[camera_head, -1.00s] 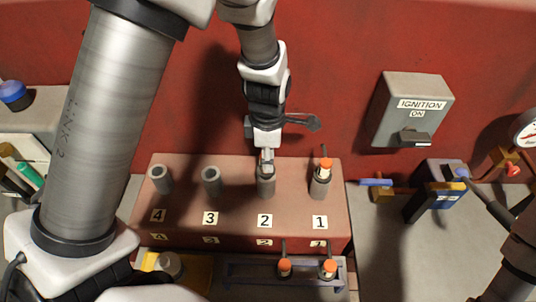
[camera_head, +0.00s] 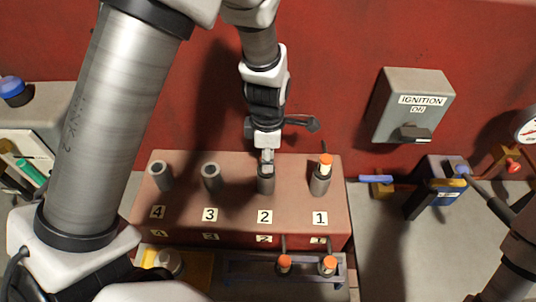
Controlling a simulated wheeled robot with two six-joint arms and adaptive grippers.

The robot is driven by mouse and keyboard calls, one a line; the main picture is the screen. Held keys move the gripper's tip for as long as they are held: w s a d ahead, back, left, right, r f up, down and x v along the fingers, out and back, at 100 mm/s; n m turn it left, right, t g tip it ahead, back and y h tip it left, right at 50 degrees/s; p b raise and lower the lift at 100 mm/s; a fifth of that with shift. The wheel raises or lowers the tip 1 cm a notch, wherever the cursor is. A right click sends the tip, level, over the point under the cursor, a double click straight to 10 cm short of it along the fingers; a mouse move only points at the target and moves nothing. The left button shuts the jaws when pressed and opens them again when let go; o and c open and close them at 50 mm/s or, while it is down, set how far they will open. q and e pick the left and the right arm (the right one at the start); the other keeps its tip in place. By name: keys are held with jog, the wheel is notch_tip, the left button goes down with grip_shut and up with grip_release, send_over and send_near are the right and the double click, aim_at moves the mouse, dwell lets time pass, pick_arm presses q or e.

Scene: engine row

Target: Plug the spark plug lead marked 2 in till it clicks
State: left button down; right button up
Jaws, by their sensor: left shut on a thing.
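A reddish block (camera_head: 240,226) carries a row of grey tubes marked 4, 3, 2 and 1 from left to right. My left gripper (camera_head: 267,165) points down over tube 2 (camera_head: 266,183), with its fingers at the tube's mouth. It is shut on the spark plug lead, which the fingers and wrist almost wholly hide. I cannot tell how deep the lead sits in the tube. Tubes 3 (camera_head: 212,180) and 4 (camera_head: 161,178) are open and empty. A lead with an orange top (camera_head: 325,161) stands upright in tube 1 (camera_head: 320,184). My right gripper is not in view.
A tray (camera_head: 235,279) in front of the block holds two more orange-topped leads (camera_head: 285,263) (camera_head: 328,264). A grey ignition box (camera_head: 412,108) marked ON is on the red wall. A blue battery-like box (camera_head: 442,190) with cables stands right of the block.

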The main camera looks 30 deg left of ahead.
pick_arm(q)
jog(key=c, duration=0.8)
grip_release()
notch_tip(320, 180, up, 12)
jog(key=shift+r, duration=0.1)
